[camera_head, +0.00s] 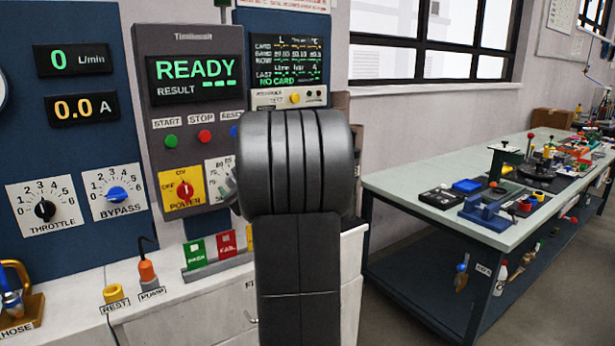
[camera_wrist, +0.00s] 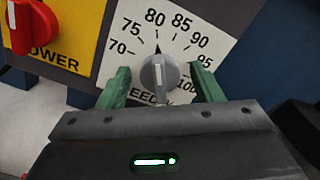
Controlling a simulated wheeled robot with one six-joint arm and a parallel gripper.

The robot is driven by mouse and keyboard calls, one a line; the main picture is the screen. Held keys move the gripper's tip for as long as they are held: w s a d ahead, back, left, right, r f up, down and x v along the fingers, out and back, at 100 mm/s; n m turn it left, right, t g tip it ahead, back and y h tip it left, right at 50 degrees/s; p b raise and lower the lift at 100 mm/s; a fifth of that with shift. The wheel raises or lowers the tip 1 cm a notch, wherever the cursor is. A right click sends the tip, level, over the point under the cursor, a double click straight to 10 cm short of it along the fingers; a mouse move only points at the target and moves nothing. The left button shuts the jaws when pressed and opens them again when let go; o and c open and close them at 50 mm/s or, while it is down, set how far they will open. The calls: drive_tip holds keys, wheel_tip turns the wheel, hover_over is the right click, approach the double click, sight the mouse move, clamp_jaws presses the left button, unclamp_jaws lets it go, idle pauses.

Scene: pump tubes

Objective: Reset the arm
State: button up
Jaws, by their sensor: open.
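My gripper (camera_wrist: 160,69) is open in the wrist view, with one green finger on each side of a grey dial knob (camera_wrist: 158,76). A gap shows between each finger and the knob. The knob sits on a white dial plate (camera_wrist: 135,22) marked from 70 to 100, and its pointer is near 80. In the head view my arm hides most of this dial (camera_head: 216,170) and my gripper.
A yellow power plate (camera_head: 196,177) with a red knob is left of the dial. The panel screen (camera_head: 195,80) reads READY. Green PASS (camera_head: 195,253) and red FAIL (camera_head: 227,244) blocks stand below. A cluttered workbench (camera_head: 420,185) is at the right.

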drive_tip(key=v, duration=1.3)
drive_tip(key=x, duration=1.3)
drive_tip(key=shift+w+a, duration=0.15)
drive_tip(key=shift+a, duration=0.05)
drive_tip(key=shift+w+f+n, duration=0.1)
drive_tip(key=shift+w+n, duration=0.05)
drive_tip(key=shift+n, duration=0.25)
drive_tip(key=shift+d+n, duration=0.1)
drive_tip(key=shift+n, duration=0.7)
drive_tip(key=n, duration=0.3)
drive_tip(key=shift+n, duration=0.4)
drive_tip(key=s+d+f+n+g, duration=0.1)
drive_tip(key=s+d, duration=0.6)
drive_tip(key=s, duration=0.5)
drive_tip(key=shift+s+f+b, duration=0.15)
drive_tip(key=shift+s+b, duration=0.05)
drive_tip(key=shift+b, duration=0.2)
drive_tip(key=shift+d, duration=0.1)
